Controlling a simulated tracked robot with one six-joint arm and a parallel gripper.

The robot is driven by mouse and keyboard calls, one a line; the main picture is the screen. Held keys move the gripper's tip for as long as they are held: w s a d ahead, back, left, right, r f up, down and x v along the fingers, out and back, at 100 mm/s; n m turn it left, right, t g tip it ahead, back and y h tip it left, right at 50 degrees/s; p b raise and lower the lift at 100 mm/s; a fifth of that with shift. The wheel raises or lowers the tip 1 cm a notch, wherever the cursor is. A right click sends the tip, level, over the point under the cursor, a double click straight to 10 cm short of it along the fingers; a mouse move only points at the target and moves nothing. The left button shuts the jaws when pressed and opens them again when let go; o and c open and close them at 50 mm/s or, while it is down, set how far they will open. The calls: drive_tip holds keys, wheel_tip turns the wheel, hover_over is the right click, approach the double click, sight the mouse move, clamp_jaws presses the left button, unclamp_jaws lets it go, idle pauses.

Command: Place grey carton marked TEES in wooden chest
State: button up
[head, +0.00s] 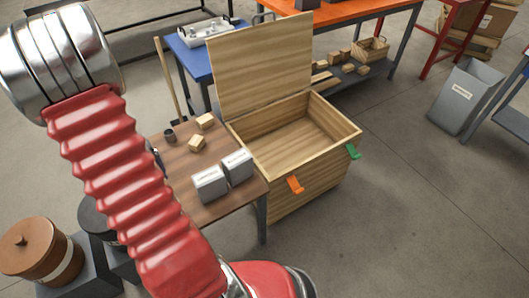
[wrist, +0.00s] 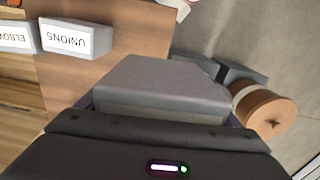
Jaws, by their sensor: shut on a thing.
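My gripper (wrist: 160,105) is shut on a grey carton (wrist: 160,80) in the wrist view. The carton is held above the brown table; its face with any marking is not readable. In the head view my red arm hides the gripper and the held carton. The wooden chest (head: 345,135) stands right of the brown table, its lid (head: 260,65) raised at the back. Its visible inside looks empty.
Two grey cartons stand on the brown table (head: 175,150), marked UNIONS (wrist: 67,38) and ELBOW (wrist: 16,36). Wooden blocks (head: 197,143) and a dark cup (head: 169,135) are behind them. A brown lidded pot (head: 40,250) stands at left.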

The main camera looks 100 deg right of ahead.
drive_tip(key=w+a+f+n, duration=0.3)
drive_tip(key=w+a+n, duration=0.3)
drive_tip(key=w+a, duration=1.25)
drive_tip(key=w+a+f+n, duration=0.1)
drive_tip(key=w+a+n, duration=0.2)
drive_tip(key=a, duration=0.8)
drive_tip(key=w+a+n, duration=0.2)
drive_tip(key=w+a, duration=0.2)
drive_tip(key=a, duration=0.6)
drive_tip(key=shift+a+f+n, duration=0.35)
drive_tip(key=shift+a+n, duration=0.05)
